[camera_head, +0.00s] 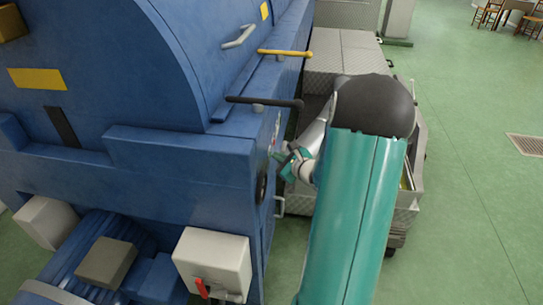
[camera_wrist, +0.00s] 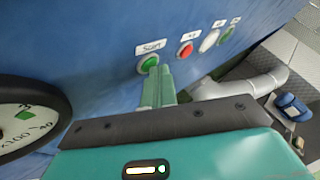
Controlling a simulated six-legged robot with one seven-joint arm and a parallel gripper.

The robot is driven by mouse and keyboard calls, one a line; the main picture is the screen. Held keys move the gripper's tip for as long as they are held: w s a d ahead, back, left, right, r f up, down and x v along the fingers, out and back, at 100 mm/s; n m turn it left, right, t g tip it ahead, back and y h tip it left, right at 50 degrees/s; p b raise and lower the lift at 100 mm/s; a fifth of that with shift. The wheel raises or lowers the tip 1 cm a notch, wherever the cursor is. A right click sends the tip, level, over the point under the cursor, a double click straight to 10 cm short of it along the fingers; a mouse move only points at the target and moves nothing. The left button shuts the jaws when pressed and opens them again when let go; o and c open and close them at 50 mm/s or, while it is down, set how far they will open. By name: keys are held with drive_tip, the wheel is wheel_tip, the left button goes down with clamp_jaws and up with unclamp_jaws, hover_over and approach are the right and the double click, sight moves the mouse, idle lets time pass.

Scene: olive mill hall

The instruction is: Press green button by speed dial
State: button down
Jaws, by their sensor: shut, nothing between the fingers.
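The green button (camera_wrist: 148,64) sits on the blue machine panel under a label reading "Start". The speed dial (camera_wrist: 28,118), a black-rimmed round gauge with a pale face, is at the left of the wrist view. It shows edge-on as a dark disc (camera_head: 261,184) in the head view. My gripper (camera_wrist: 161,72) is shut and empty, its green fingertips at the lower right edge of the green button, partly overlapping it. I cannot tell whether they touch it. In the head view my gripper (camera_head: 284,158) is beside the panel, partly hidden by my arm.
A red button (camera_wrist: 184,50), a white button (camera_wrist: 209,40) and another green button (camera_wrist: 226,35) continue to the right. A black lever (camera_head: 262,102) and a yellow lever (camera_head: 285,53) stick out above. A metal cart (camera_head: 418,160) stands behind my arm. Green floor at right is open.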

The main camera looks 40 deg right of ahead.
drive_tip(key=shift+s+d, duration=0.45)
drive_tip(key=shift+s, duration=0.15)
drive_tip(key=s+d, duration=0.1)
drive_tip(key=s, duration=0.1)
drive_tip(key=s+d, duration=0.2)
idle(0.4)
idle(0.9)
